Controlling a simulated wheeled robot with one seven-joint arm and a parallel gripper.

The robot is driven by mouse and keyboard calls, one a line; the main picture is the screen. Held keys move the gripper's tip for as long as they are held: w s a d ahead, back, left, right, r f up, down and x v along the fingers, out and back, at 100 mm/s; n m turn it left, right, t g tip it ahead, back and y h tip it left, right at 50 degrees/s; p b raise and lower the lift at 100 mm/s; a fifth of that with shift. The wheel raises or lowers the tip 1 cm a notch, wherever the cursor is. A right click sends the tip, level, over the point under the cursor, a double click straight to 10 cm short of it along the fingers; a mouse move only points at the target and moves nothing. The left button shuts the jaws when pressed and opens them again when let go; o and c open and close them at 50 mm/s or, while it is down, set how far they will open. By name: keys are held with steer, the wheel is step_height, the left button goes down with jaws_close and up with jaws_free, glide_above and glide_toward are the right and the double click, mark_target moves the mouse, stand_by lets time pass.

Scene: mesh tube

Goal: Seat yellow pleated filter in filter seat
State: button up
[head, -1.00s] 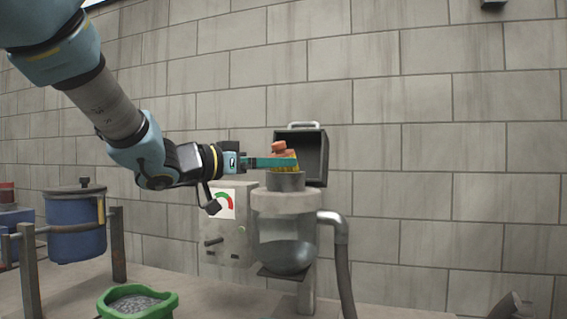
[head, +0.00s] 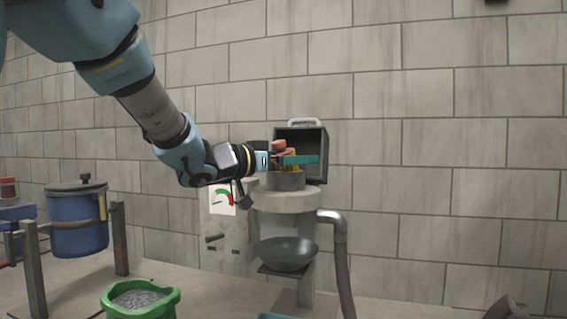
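The yellow pleated filter (head: 291,168) shows only in part, with orange parts (head: 280,145) above yellow. It is at the mouth of the filter seat, a grey round collar (head: 286,181) on top of the pale machine. Whether its lower end is inside the collar is hidden by the rim. My gripper (head: 308,159) is at the filter from the left, just above the collar. One teal finger crosses in front of the filter and reaches past its right side. The other finger is not clearly visible, so I cannot tell whether the fingers grip the filter.
An open dark lid (head: 312,143) with a handle stands behind the collar. A grey hose (head: 340,250) runs down on the right. A bowl (head: 288,252) sits below.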

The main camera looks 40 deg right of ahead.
steer(key=c, duration=1.1)
steer(key=shift+d+r+t+y+p, duration=0.2)
steer(key=shift+r+y+p, duration=0.7)
steer(key=shift+r+p, duration=1.2)
steer(key=shift+d+r+t+y+p, duration=0.15)
steer(key=shift+r+y+p, duration=0.75)
steer(key=shift+r+p, duration=1.2)
steer(key=shift+c, duration=0.2)
steer(key=shift+f+p, duration=0.45)
steer(key=shift+f, duration=0.05)
